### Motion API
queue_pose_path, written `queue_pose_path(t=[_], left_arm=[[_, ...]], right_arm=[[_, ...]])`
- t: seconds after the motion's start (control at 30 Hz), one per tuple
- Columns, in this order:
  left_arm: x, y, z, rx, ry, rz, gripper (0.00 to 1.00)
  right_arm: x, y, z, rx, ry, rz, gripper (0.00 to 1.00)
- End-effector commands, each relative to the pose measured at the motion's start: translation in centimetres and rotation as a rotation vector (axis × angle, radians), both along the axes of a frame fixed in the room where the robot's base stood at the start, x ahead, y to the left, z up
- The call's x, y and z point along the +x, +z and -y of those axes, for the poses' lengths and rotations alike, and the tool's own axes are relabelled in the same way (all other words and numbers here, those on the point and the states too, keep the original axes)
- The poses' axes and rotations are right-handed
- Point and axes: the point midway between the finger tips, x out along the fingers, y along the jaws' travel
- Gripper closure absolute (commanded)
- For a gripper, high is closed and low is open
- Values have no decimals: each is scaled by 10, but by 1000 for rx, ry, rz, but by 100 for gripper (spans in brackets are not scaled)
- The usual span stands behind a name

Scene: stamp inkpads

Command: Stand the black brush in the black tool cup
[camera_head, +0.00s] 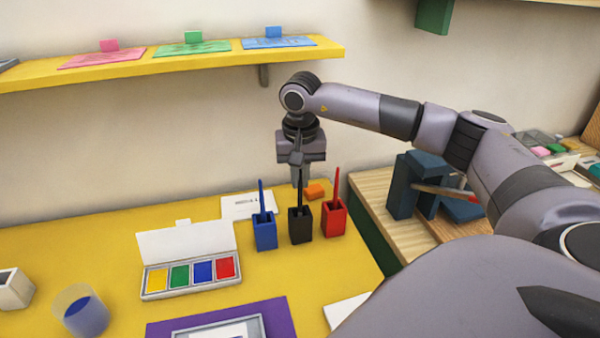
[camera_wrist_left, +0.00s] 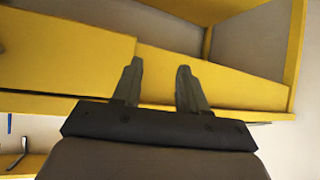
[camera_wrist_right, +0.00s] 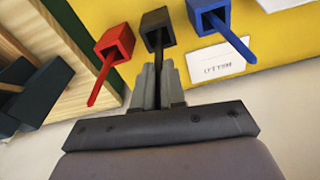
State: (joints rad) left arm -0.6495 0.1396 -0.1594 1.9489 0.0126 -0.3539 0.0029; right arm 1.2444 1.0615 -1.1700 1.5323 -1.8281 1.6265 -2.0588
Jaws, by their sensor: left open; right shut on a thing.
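My right gripper (camera_head: 299,181) is shut on the upper handle of the black brush (camera_head: 300,200), above the yellow table. The brush hangs upright, and its lower end is inside the mouth of the black tool cup (camera_head: 301,231). In the right wrist view the dark brush (camera_wrist_right: 158,45) runs from between the fingers into the black cup (camera_wrist_right: 154,18). Whether the brush touches the cup's bottom is hidden. My left gripper (camera_wrist_left: 158,68) is open and empty in the left wrist view, with yellow boards behind it.
A blue cup (camera_head: 265,235) with a blue brush and a red cup (camera_head: 333,221) with a red brush stand close on either side. An inkpad box (camera_head: 190,290) is to the left, and a yellow shelf (camera_head: 180,68) is above.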

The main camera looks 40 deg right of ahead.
Motion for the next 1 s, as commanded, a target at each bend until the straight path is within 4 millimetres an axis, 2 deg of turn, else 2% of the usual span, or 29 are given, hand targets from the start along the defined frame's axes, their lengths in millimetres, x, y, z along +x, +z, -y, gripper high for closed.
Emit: queue_pose_path(t=[0.37, 0.4, 0.5, 0.8, 1.0], left_arm=[[0, -1, 0, 0, 0, 0, 57], [0, -1, 0, 0, 0, 0, 57], [0, -1, 0, 0, 0, 0, 57], [0, -1, 0, 0, 0, 1, 57], [0, -3, 0, 0, 0, 1, 57]], right_arm=[[0, -3, 0, 0, 0, 0, 100], [0, -3, 0, 0, 0, 0, 86], [0, -3, 0, 0, 0, 0, 60], [0, -1, 0, 0, 0, 1, 60], [-2, 25, -2, 1, 0, 4, 60]])
